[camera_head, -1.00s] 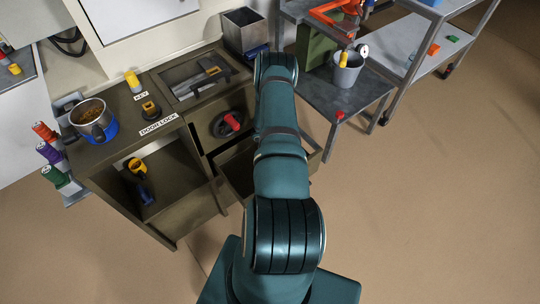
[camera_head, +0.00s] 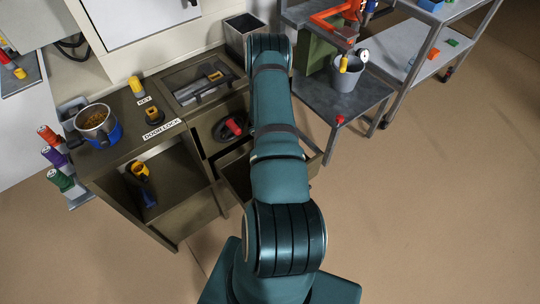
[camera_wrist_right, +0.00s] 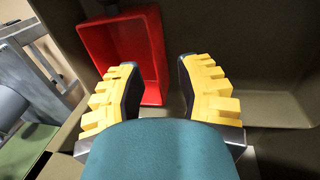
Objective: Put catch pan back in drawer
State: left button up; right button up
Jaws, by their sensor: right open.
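The red catch pan (camera_wrist_right: 128,42) shows in the right wrist view, within the olive-brown walls of the open drawer (camera_wrist_right: 262,98). I cannot tell whether it rests flat on the drawer floor. My right gripper (camera_wrist_right: 157,64) is open, its yellow-padded fingers on either side of the pan's right part, with nothing gripped. In the head view my arm covers the gripper and the pan. The drawer (camera_head: 237,172) shows there, pulled out of the brown cabinet, partly behind my arm. My left gripper is not in view.
The cabinet top (camera_head: 185,118) holds a blue-banded pot (camera_head: 96,125) and a yellow-handled knob. A red-handled wheel (camera_head: 231,127) sits on the front above the drawer. A low grey table (camera_head: 335,100) with a bucket stands right. Floor to the right is clear.

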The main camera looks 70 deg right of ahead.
jog(key=r, duration=0.5)
jog(key=shift+w+a+p, duration=0.25)
jog(key=shift+a+p, duration=0.15)
